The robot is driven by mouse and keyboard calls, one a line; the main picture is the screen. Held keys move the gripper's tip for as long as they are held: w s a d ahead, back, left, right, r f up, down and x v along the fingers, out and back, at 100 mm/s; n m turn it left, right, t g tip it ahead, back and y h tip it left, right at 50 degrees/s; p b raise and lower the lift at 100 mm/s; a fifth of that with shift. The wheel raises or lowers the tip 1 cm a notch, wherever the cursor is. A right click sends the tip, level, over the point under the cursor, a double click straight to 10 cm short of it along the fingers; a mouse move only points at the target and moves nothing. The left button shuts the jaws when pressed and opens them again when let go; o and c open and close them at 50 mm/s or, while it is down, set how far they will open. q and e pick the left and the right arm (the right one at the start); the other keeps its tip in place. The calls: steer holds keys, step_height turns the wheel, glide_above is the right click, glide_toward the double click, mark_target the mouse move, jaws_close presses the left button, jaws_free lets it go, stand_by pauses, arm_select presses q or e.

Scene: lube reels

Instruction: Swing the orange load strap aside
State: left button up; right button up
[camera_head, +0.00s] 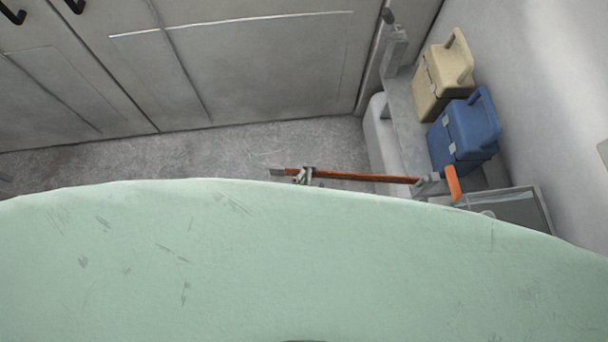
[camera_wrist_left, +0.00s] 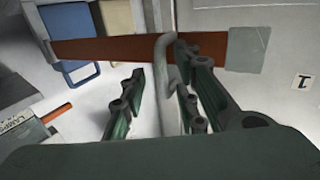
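The orange load strap (camera_head: 365,178) runs across the gap in the head view, from a bracket by the boxes on the right to a grey end piece on the left. In the left wrist view the strap (camera_wrist_left: 105,49) crosses the top as a red-brown band, with a grey end plate (camera_wrist_left: 248,50) at right. My left gripper (camera_head: 304,175) is at the strap near that end. In its wrist view the fingers (camera_wrist_left: 160,62) are apart, with a grey hooked bar (camera_wrist_left: 166,75) showing between them; the right finger overlaps the strap. Contact cannot be told. My right gripper is not in view.
A tan box (camera_head: 443,78) and a blue box (camera_head: 466,132) stand on a grey shelf at right. A grey tray or case (camera_head: 520,210) lies below them. Grey cabinet doors (camera_head: 260,70) form the back. A large pale green surface (camera_head: 240,260) hides the foreground.

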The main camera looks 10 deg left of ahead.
arm_select(q)
steer(key=shift+o, duration=0.4)
steer(key=shift+s+d+f, duration=0.15)
steer(key=shift+d+f, duration=0.05)
steer(key=shift+d, duration=0.1)
steer(key=shift+a, duration=0.1)
steer(key=v, duration=1.2)
steer(key=shift+r, duration=0.2)
steer(key=shift+a, duration=0.1)
